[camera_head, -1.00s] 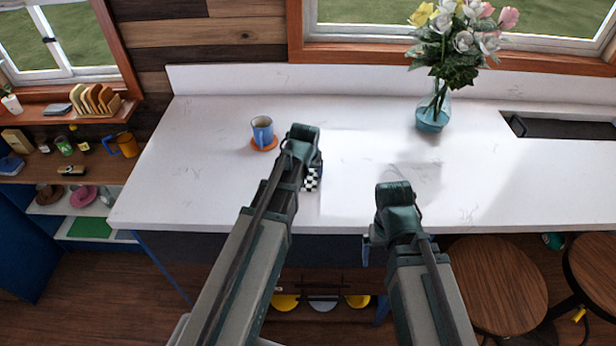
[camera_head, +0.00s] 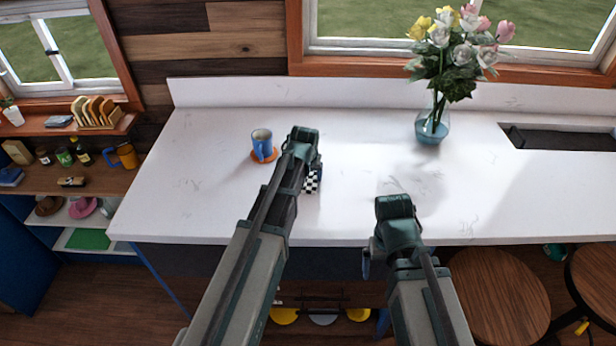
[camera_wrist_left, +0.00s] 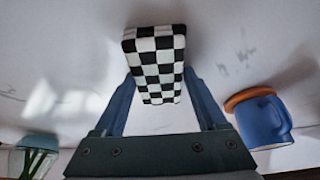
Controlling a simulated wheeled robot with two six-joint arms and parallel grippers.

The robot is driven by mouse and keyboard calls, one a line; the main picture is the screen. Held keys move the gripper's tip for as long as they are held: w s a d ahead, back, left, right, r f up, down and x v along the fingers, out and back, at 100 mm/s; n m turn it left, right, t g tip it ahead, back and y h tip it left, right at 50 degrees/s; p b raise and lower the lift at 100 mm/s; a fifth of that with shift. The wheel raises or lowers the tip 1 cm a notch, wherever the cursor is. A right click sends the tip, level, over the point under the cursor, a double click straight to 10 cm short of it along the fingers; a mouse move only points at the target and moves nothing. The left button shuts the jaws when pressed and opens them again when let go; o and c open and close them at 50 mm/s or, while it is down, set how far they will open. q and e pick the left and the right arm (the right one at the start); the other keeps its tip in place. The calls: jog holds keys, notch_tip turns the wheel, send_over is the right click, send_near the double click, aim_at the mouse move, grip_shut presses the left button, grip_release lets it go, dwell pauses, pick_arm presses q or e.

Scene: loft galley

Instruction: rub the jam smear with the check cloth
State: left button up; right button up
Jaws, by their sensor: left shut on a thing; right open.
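My left gripper (camera_head: 312,170) is shut on the black-and-white check cloth (camera_head: 312,183), which looks like a folded block. The left wrist view shows the cloth (camera_wrist_left: 155,62) between the two blue fingers, over the white counter. I cannot tell whether the cloth touches the counter. My right gripper (camera_head: 368,262) is open and appears empty by the counter's front edge; its fingers are mostly hidden. I make out no jam smear in either view; my left arm and the cloth hide part of the counter.
A blue mug (camera_head: 262,142) stands on an orange coaster (camera_head: 264,156), left of my left gripper. A flower vase (camera_head: 432,128) stands at the back right, left of the sink (camera_head: 560,139). The counter (camera_head: 190,190) is clear at left. Stools (camera_head: 497,297) stand at front right.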

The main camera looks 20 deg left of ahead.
pick_arm(q)
jog(key=shift+r, duration=0.1)
notch_tip(320, 180, up, 6)
jog(key=p, duration=0.6)
notch_tip(320, 180, up, 3)
jog(key=p, duration=0.3)
dwell(0.5)
